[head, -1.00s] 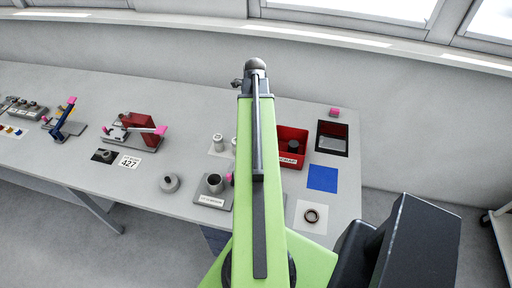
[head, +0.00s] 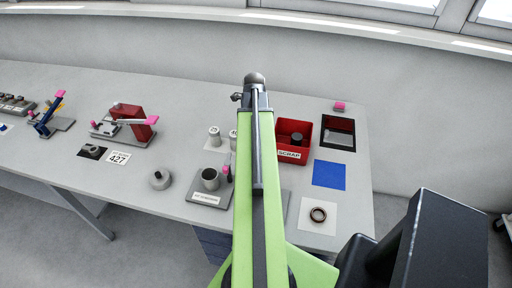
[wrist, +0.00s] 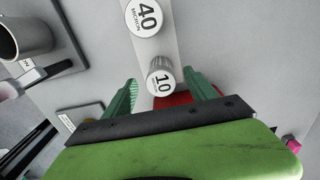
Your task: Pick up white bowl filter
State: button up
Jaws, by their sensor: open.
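Two white cylindrical filters stand upright on a pale mat. One, marked 40 micron (wrist: 145,18), is at the top of the wrist view. The other, marked 10 (wrist: 161,84), is below it, just beyond and between my fingertips. In the head view one white filter (head: 214,136) is clear, and the second (head: 233,139) is partly hidden by my arm. I cannot tell from the pictures which is the white bowl filter. My gripper (wrist: 162,90) is open with green fingers and holds nothing. Its fingers are hidden in the head view.
A red scrap bin (head: 306,155) is right of my arm, beside a black tray (head: 337,133) and blue square (head: 328,175). A grey cup on a plate (head: 210,180) and a grey round part (head: 160,179) lie near the front edge. A red clamp fixture (head: 137,121) is further left.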

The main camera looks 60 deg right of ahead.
jog(key=f+b, duration=0.4)
jog(key=f, duration=0.1)
jog(key=shift+s+d+f+b, duration=0.1)
jog(key=shift+s+b, duration=0.1)
jog(key=shift+b, duration=0.15)
jog(key=shift+r, duration=0.2)
grip_shut()
